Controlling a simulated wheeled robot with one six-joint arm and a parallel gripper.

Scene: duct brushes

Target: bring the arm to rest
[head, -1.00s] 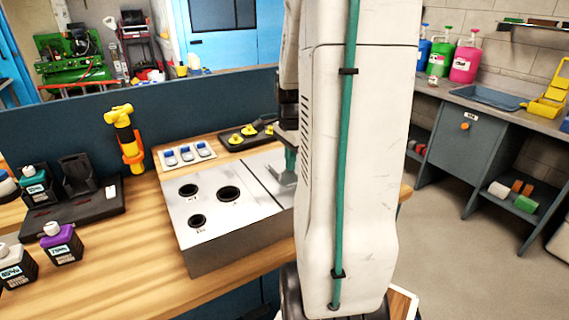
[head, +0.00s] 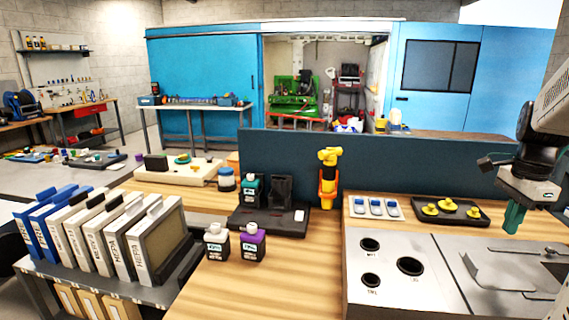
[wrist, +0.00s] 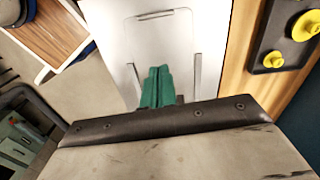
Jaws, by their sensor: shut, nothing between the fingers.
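My gripper (head: 513,218) is at the right of the head view, its green fingers pointing down. It hangs above the metal box (head: 405,297) on the wooden bench and looks empty. In the wrist view the green fingers of my gripper (wrist: 157,88) are together, with nothing seen between them, over the box's pale top plate (wrist: 205,28). The head view cannot show clearly how high the fingers are above the plate. Part of my arm is cut off by the right edge.
A black tray (head: 470,218) with yellow knobbed parts lies behind the box, beside a tray of blue-and-white pieces (head: 376,208). A yellow tool (head: 328,175) stands against the dark blue panel (head: 285,155). Bottles and upright HEPA filters (head: 150,245) stand left. The front bench is clear.

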